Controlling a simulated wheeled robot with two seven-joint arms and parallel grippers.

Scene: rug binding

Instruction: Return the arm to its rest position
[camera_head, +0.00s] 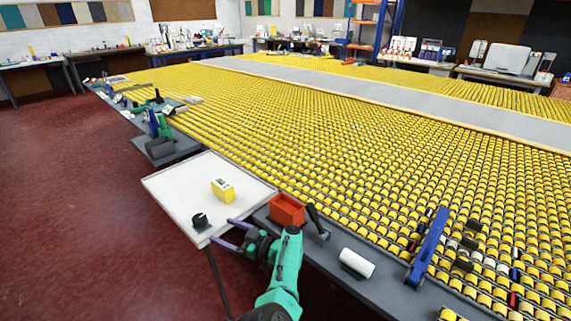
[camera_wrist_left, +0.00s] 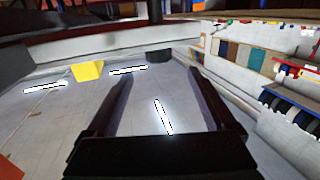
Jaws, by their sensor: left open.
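My left gripper (camera_head: 221,232) is over the near edge of the white tray table (camera_head: 175,172), with its two purple fingers spread apart and nothing between them. Its teal arm comes up from the bottom of the head view. In the left wrist view the two dark fingers (camera_wrist_left: 160,85) are wide apart above a pale surface. A small black object (camera_head: 200,220) is on the tray just beyond the fingertips, apart from them; it also shows in the wrist view (camera_wrist_left: 158,56). My right gripper is not in view.
A yellow box (camera_head: 222,190) is on the tray. A red bin (camera_head: 287,210) is close beside my left arm on the grey ledge, with a white roll (camera_head: 357,263) further right. The big bed of yellow rollers (camera_head: 330,140) fills the right. Red floor at left is clear.

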